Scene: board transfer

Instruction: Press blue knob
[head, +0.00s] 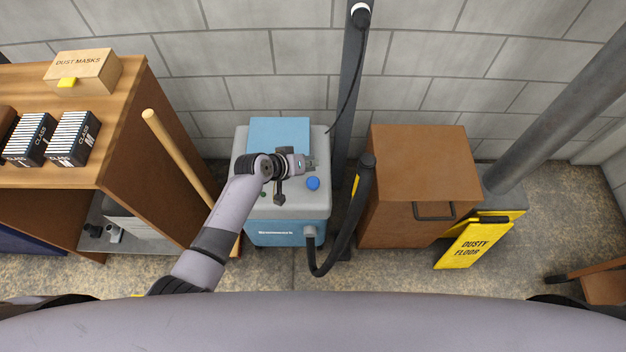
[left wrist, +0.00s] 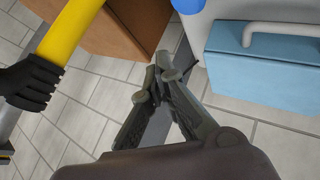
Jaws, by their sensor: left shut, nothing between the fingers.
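The round blue knob (head: 313,183) stands on the grey top of the blue and grey machine (head: 287,232), right of its middle. In the left wrist view a blue piece of it (left wrist: 187,5) shows at the top edge, cut off by the frame. My left gripper (head: 311,163) is over the machine's top, just behind the knob in the head view, and appears apart from it. Its fingers (left wrist: 163,76) are closed together and empty. How high they are above the top is hard to tell. My right gripper is in neither view.
A dark post (head: 349,90) and a black hose (head: 356,215) stand right of the machine, beside a brown cabinet (head: 418,185). A wooden pole (head: 178,155) and wooden shelf (head: 125,130) stand left. A yellow sign (head: 474,243) is at the right.

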